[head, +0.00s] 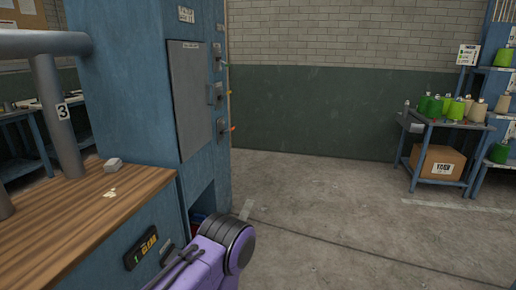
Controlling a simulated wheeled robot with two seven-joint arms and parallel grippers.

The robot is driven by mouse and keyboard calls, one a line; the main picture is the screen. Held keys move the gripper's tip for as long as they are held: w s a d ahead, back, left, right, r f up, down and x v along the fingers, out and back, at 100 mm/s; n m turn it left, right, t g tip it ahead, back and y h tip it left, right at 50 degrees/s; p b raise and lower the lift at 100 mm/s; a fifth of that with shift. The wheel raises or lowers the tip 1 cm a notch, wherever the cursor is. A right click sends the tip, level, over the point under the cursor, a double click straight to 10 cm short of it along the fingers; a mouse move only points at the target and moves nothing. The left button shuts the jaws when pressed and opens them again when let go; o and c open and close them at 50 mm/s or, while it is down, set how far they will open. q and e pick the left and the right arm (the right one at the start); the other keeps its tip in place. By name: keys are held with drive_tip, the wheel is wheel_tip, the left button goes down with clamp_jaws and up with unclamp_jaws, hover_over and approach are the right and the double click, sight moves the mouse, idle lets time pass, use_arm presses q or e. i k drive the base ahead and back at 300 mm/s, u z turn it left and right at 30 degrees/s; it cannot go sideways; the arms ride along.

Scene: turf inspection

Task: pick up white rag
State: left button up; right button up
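I cannot make out a clear white rag in the head view. A small pale patch (110,193) lies flat on the wooden top at the left; it is too small to tell whether it is cloth, a scrap or a mark. A small light grey block (114,164) sits just behind it. Neither of my grippers is in view.
A wooden-topped blue machine (40,225) fills the left, with grey pipes (62,115) above it. A tall blue cabinet (130,90) stands behind. A blue table (440,124) with yarn cones and a cardboard box (438,168) stands right. Concrete floor (330,205) between is clear.

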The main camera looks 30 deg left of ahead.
sight(112, 166)
drive_tip(key=z, duration=0.05)
drive_tip(key=i, duration=1.55)
drive_tip(key=u, duration=1.05)
drive_tip(key=i, duration=0.9)
drive_tip(key=u, duration=0.95)
